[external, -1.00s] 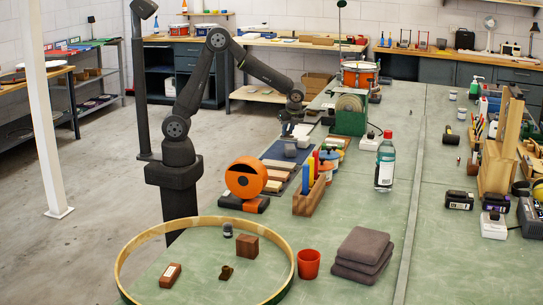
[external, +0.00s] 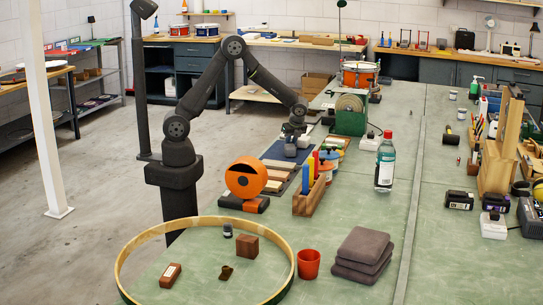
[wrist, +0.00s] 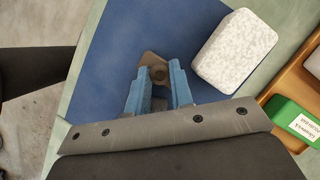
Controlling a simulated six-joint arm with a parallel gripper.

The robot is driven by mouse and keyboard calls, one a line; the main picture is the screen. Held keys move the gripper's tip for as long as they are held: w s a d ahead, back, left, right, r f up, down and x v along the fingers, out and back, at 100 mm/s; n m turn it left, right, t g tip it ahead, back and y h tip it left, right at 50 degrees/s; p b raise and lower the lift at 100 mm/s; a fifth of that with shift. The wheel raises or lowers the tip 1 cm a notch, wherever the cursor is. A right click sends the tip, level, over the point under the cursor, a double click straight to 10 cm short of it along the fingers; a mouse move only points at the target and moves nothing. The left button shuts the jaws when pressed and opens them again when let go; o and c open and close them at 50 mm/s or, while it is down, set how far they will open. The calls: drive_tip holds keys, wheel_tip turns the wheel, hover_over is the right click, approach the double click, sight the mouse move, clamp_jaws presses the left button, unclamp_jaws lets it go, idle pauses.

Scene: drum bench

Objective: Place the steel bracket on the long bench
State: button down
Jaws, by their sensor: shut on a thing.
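My gripper (wrist: 157,88) has blue fingers closed around a small brown-grey piece with a round hole (wrist: 153,68), which I take for the steel bracket. It is over the dark blue mat (wrist: 110,50); I cannot tell whether the piece touches the mat. In the external view my gripper (external: 291,134) is low over the far end of the mat on the long bench (external: 340,215), and the bracket cannot be made out there. A speckled white block (wrist: 235,48) lies just right of the fingers.
A wooden tray (wrist: 305,82) with a green box (wrist: 296,122) is to the right. Nearby stand a green-based reel (external: 349,118), an orange tape dispenser (external: 245,178) and a bottle (external: 385,165). A wooden hoop (external: 291,250) surrounds small items at the front.

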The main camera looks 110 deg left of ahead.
drive_tip(key=shift+f, duration=0.1)
drive_tip(key=c, duration=1.6)
unclamp_jaws()
drive_tip(key=shift+o, duration=0.2)
drive_tip(key=v, duration=1.1)
drive_tip(key=shift+o, duration=0.9)
drive_tip(key=shift+w+d+r, duration=0.1)
drive_tip(key=shift+r, duration=0.25)
drive_tip(key=o, duration=0.9)
drive_tip(key=shift+r, duration=0.2)
